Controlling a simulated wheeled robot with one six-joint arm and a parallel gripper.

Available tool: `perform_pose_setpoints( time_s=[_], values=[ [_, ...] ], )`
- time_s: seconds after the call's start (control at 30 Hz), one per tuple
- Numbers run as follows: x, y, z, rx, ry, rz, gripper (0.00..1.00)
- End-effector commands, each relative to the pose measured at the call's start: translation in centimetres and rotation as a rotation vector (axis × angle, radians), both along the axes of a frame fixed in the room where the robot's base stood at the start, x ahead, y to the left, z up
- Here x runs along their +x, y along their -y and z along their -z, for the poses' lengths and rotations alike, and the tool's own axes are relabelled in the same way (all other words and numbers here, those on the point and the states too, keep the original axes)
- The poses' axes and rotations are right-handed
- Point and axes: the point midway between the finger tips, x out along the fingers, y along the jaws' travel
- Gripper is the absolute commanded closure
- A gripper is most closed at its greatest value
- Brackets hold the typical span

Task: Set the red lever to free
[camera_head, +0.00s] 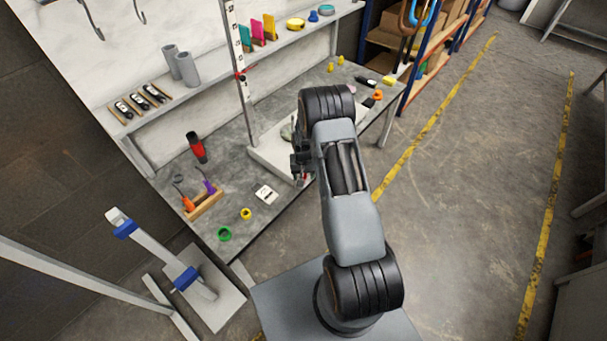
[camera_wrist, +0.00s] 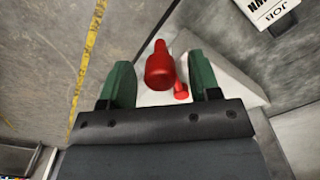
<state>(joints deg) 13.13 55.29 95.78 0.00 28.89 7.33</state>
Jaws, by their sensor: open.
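The red lever (camera_wrist: 160,68) shows in the wrist view as a rounded red knob with a narrower end. It appears between the two green fingers of my gripper (camera_wrist: 161,76), with a gap on each side. My gripper is open and holds nothing. A smaller red part (camera_wrist: 181,91) shows just behind the lever, by a white base (camera_wrist: 232,82). In the head view my gripper (camera_head: 301,161) is over the near edge of the bench, and a small bit of red (camera_head: 301,178) shows just under it. My arm hides much of this spot, and I cannot read the lever's setting.
The bench (camera_head: 235,170) carries a white card (camera_head: 266,194), a yellow ring (camera_head: 246,213), a green ring (camera_head: 224,233), a wooden tool holder (camera_head: 206,204) and a red-black bottle (camera_head: 197,147). A tall upright post (camera_head: 240,80) stands behind my gripper. Open floor lies to the right.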

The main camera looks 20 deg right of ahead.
Motion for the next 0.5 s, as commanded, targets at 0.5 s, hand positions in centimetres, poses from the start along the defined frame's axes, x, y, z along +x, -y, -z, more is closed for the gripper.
perform_pose_setpoints(
  time_s=[0.5],
  values=[
    [-0.02, -0.01, -0.03, 0.000, -0.001, 0.000, 0.80]
  ],
)
